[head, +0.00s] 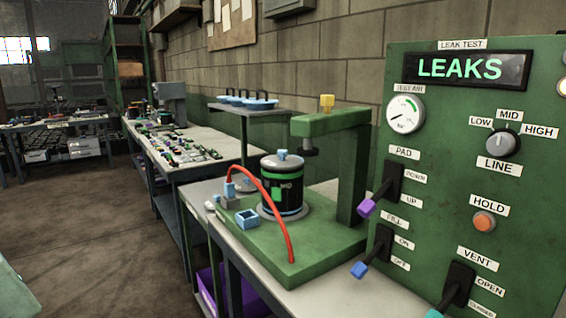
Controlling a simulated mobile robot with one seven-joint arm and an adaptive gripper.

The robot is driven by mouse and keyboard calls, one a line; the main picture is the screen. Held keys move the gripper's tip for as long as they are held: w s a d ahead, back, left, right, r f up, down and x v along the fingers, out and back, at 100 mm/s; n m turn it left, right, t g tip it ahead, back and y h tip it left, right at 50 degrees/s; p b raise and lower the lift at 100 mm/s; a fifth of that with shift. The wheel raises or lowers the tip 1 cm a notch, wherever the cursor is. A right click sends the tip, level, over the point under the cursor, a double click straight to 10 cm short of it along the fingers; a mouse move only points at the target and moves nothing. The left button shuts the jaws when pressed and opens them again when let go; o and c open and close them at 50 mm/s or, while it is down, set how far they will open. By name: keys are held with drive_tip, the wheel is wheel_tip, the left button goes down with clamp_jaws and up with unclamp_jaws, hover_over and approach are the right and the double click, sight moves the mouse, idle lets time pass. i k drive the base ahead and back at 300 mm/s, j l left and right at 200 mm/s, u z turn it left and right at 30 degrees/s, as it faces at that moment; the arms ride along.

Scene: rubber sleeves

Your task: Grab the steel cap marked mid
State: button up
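A dark cylindrical can or cap marked MID (287,187) stands upright on a round grey seat on the green test fixture (325,254). My gripper is not in view.
A green panel (459,214) on the right reads LEAKS, with a gauge, a LINE knob, a HOLD button and PAD, FILL and VENT levers. A blue square holder (247,219) sits on the fixture. Behind, a raised shelf holds blue dishes (247,101). Floor is open at left.

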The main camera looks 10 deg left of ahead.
sight(281, 161)
drive_tip(key=i+j+u, duration=0.4)
drive_tip(key=i+j, duration=0.2)
drive_tip(key=i+j+u, duration=0.35)
drive_tip(key=i+j, duration=0.15)
drive_tip(key=i, duration=0.15)
